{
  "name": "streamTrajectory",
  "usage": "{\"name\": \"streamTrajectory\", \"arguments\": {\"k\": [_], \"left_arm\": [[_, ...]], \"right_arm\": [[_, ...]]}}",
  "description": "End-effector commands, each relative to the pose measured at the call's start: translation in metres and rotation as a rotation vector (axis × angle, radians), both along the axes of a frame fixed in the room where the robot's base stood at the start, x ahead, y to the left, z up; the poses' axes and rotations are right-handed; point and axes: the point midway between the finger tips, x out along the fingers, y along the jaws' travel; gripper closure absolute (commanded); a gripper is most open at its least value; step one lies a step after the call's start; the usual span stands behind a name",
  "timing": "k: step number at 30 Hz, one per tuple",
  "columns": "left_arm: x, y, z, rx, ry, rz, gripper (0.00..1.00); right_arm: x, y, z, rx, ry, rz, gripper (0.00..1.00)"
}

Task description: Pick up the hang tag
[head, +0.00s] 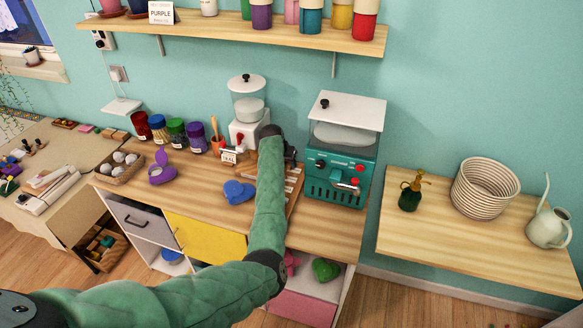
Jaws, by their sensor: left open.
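A small white tag with dark lettering (229,156) is on the wooden counter, in front of the white dispenser; I take it as the hang tag. My left arm reaches in from the lower left across the counter. Its dark gripper (289,153) is to the right of the tag, over the slatted wooden rack, between the white dispenser and the teal machine. The fingers are small and partly hidden by my arm. They are open, and I see nothing held. My right gripper is out of view.
The white dispenser (248,108) and teal machine (338,160) stand close to my gripper. A blue heart-shaped piece (238,191), a purple piece (161,170) and several colored jars (176,134) are on the counter (195,195). A shelf (230,36) hangs above.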

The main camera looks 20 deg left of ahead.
Motion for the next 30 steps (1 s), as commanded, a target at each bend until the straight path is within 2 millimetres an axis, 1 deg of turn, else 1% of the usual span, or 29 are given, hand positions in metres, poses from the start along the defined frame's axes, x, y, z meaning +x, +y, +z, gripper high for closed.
{"name": "streamTrajectory", "arguments": {"k": [1, 6, 14, 15, 20, 21, 30], "left_arm": [[0.003, -0.001, -0.003, 0.0, 0.001, 0.0, 0.59], [0.008, -0.003, -0.016, 0.0, 0.0, -0.001, 0.59], [0.009, -0.004, -0.02, 0.001, -0.001, 0.0, 0.59], [0.008, -0.004, -0.02, 0.001, 0.0, -0.001, 0.61], [0.008, -0.004, -0.02, 0.0, 0.0, -0.001, 0.92], [0.008, -0.004, -0.02, 0.0, 0.0, -0.001, 0.94], [0.008, -0.004, -0.02, 0.0, 0.0, -0.001, 0.94]], "right_arm": [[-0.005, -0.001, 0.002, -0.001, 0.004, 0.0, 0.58], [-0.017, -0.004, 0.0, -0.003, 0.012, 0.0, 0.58], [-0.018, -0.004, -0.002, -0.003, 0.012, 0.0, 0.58], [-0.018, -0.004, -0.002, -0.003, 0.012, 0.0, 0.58], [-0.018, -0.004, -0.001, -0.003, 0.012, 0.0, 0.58], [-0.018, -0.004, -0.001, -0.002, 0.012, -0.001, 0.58], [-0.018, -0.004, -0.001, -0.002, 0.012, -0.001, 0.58]]}}
